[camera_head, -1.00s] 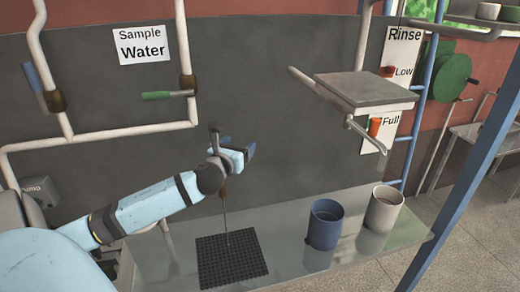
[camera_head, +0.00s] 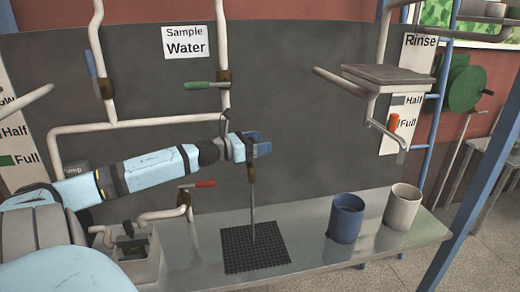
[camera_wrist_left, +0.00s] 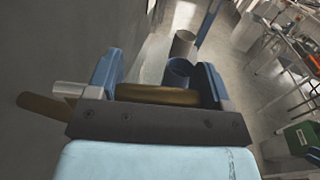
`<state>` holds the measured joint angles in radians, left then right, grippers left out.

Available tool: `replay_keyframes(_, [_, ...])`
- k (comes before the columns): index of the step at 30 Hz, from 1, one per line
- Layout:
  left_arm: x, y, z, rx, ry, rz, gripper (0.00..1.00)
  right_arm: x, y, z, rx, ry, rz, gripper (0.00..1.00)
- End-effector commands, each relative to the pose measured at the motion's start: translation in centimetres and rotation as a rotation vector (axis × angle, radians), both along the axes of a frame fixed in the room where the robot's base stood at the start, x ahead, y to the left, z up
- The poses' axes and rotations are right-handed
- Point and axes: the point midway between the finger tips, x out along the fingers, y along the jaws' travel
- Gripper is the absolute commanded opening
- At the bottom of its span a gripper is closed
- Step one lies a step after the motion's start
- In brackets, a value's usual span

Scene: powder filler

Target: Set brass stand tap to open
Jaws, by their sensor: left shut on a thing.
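The brass stand tap shows as a brass-brown fitting (camera_head: 251,173) on a thin upright line above the black grid (camera_head: 256,248). My left gripper (camera_head: 262,143) is at the fitting's top, in the middle of the head view. The left wrist view shows a brass-coloured cylinder (camera_wrist_left: 158,95) lying crosswise between its two blue fingers, and the gripper is shut on it. A second brass-coloured bar (camera_wrist_left: 45,106) sticks out past the left finger. The tap's setting cannot be told, as the gripper hides its upper part. My right gripper is not in view.
A blue cup (camera_head: 345,220) and a white cup (camera_head: 403,206) stand on the metal counter (camera_head: 312,258), right of the grid. A red-handled tap (camera_head: 197,184) is left of it. A green-handled tap (camera_head: 207,86) and pipes are above. A platform (camera_head: 390,78) juts out upper right.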

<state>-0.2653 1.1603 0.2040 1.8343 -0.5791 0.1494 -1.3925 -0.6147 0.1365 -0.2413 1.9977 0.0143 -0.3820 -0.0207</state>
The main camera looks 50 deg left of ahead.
Motion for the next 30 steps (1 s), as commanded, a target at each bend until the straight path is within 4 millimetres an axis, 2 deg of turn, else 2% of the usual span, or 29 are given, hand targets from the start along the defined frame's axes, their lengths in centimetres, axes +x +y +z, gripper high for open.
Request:
replay_keyframes(1, [-0.2,0.1,-0.5,0.000,0.000,-0.030,0.31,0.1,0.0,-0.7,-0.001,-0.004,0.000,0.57])
replay_keyframes(12, [-1.4,0.2,-0.2,0.000,-0.001,-0.195,0.31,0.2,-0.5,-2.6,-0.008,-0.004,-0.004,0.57])
replay_keyframes(29, [-1.6,0.2,0.0,0.000,0.000,-0.226,0.31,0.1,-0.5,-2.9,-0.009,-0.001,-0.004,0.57])
replay_keyframes(30, [-1.6,0.2,0.0,0.000,0.000,-0.226,0.78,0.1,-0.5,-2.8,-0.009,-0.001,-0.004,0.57])
